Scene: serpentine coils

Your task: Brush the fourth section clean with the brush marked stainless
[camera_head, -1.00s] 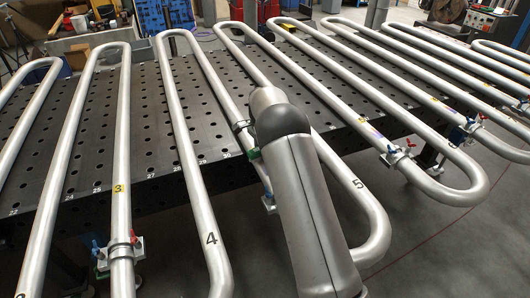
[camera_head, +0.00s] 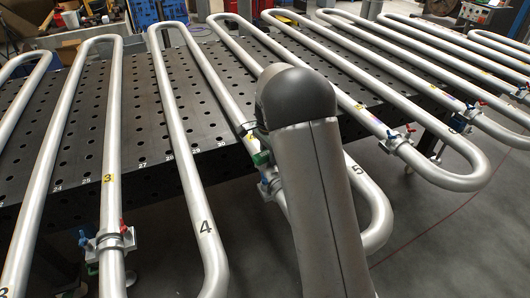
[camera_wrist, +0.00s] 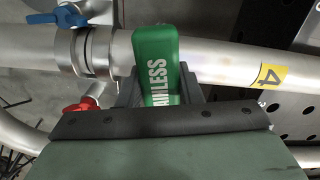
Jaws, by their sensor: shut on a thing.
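My gripper (camera_wrist: 160,92) is shut on a green brush (camera_wrist: 157,60) in the wrist view. White lettering on it reads "INLESS", with the start hidden. The brush lies across a steel pipe (camera_wrist: 230,62), between a clamp joint and a yellow label "4" (camera_wrist: 271,76). Its bristles are hidden, so I cannot tell whether they touch the pipe. In the head view the brush (camera_head: 262,158) is a small green patch at the left edge of my arm, by the pipe. A yellow label (camera_head: 249,134) shows just above it.
A clamp with a blue handle (camera_wrist: 58,17) and a red handle (camera_wrist: 81,106) sits left of the brush. Other coil pipes (camera_head: 205,225) run on both sides over the perforated black table (camera_head: 135,130). Another valve clamp (camera_head: 112,240) stands at lower left.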

